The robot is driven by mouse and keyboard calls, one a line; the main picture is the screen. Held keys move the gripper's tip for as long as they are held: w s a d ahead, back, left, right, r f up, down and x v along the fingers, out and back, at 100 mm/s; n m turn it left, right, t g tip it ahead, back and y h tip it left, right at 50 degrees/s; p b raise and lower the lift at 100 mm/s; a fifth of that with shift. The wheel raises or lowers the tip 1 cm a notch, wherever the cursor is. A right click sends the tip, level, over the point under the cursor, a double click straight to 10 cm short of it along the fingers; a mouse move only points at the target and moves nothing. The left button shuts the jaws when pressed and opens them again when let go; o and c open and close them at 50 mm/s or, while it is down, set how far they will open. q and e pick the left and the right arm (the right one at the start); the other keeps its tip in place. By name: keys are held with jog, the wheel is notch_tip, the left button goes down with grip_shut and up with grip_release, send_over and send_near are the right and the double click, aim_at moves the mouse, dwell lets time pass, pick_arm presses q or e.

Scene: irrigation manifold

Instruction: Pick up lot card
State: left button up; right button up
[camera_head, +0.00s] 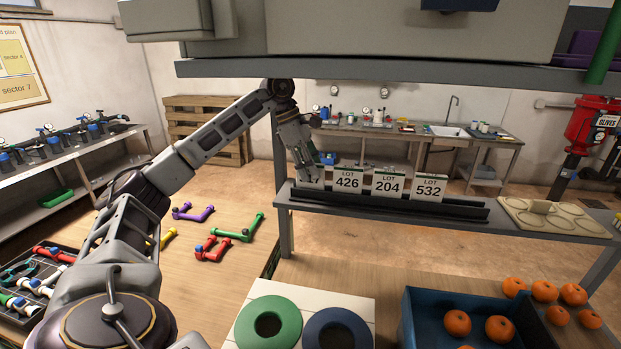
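My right gripper is not in view.
A tan tray with round recesses (554,217) lies right of the rack. An overhead grey shelf edge (420,73) runs above. Below are a green ring (250,310), a blue ring (318,325) and a blue crate (415,315) with oranges. Coloured pipe pieces (238,233) lie lower left.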

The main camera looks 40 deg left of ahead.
pick_arm(q)
jog(key=shift+f, duration=0.1)
dwell(0.3)
grip_shut()
jog(key=shift+r+b, duration=0.25)
jog(key=shift+b, duration=0.05)
dwell(0.3)
jog(key=shift+s+a, duration=0.1)
jog(key=shift+a, duration=0.05)
jog(key=s+a+b, duration=0.2)
jog(key=s+a, duration=0.2)
jog(key=a, duration=0.3)
jog(key=s+a+b, duration=0.2)
jog(key=s+a, duration=0.2)
jog(key=a, duration=0.4)
jog(key=shift+s+a, duration=0.25)
